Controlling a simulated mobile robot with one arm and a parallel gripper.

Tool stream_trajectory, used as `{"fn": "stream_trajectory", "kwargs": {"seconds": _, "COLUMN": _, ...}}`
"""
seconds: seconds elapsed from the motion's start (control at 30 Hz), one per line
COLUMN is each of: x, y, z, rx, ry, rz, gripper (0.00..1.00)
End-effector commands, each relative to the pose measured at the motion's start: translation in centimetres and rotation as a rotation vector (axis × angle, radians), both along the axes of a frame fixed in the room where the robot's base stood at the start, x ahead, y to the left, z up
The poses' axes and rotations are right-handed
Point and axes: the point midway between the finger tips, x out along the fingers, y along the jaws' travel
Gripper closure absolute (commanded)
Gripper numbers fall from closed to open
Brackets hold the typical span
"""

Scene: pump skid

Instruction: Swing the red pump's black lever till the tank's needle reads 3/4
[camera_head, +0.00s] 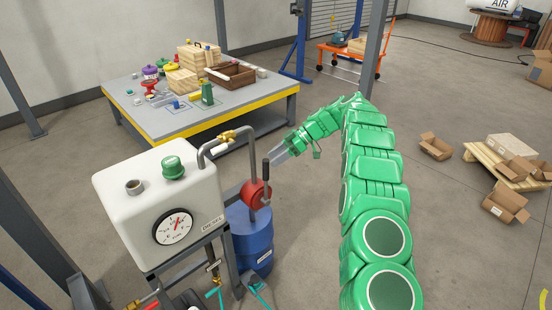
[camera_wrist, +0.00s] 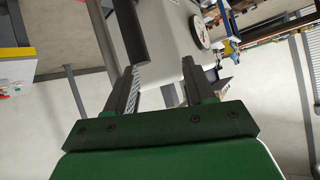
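The white tank (camera_head: 120,205) stands at the left with a round gauge (camera_head: 172,226) on its front. The gauge's red needle points nearly straight up, leaning slightly right; its marks are too small to read. The red pump (camera_head: 256,196) sits right of the tank above a blue drum. Its black lever (camera_head: 266,178) stands about upright. My gripper (camera_head: 272,158) is at the lever's upper end. In the wrist view my gripper's (camera_wrist: 160,64) fingers are apart with nothing gripped. A dark bar, apparently the lever (camera_wrist: 125,35), is near the left fingertip; contact cannot be told.
A pipe (camera_head: 249,150) rises from the pump to the tank top. The blue drum (camera_head: 252,238) stands below. A workbench (camera_head: 170,122) with several objects is behind. Cardboard boxes (camera_head: 505,203) and a pallet lie at the right, with open floor between.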

Motion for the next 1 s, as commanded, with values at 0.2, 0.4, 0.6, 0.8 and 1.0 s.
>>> {"fn": "stream_trajectory", "kwargs": {"seconds": 0.2, "x": -1.2, "y": -0.2, "z": 1.0, "rx": -0.001, "ry": 0.003, "rz": -0.001, "gripper": 0.46}}
{"fn": "stream_trajectory", "kwargs": {"seconds": 0.4, "x": -2.5, "y": -0.5, "z": 1.7, "rx": 0.000, "ry": 0.000, "rz": -0.001, "gripper": 0.46}}
{"fn": "stream_trajectory", "kwargs": {"seconds": 0.6, "x": -3.9, "y": -0.8, "z": 2.3, "rx": 0.000, "ry": 0.001, "rz": 0.000, "gripper": 0.46}}
{"fn": "stream_trajectory", "kwargs": {"seconds": 0.8, "x": -5.4, "y": -1.1, "z": 2.9, "rx": -0.001, "ry": 0.003, "rz": 0.001, "gripper": 0.46}}
{"fn": "stream_trajectory", "kwargs": {"seconds": 1.0, "x": -6.8, "y": -1.4, "z": 3.6, "rx": 0.000, "ry": 0.000, "rz": -0.001, "gripper": 0.46}}
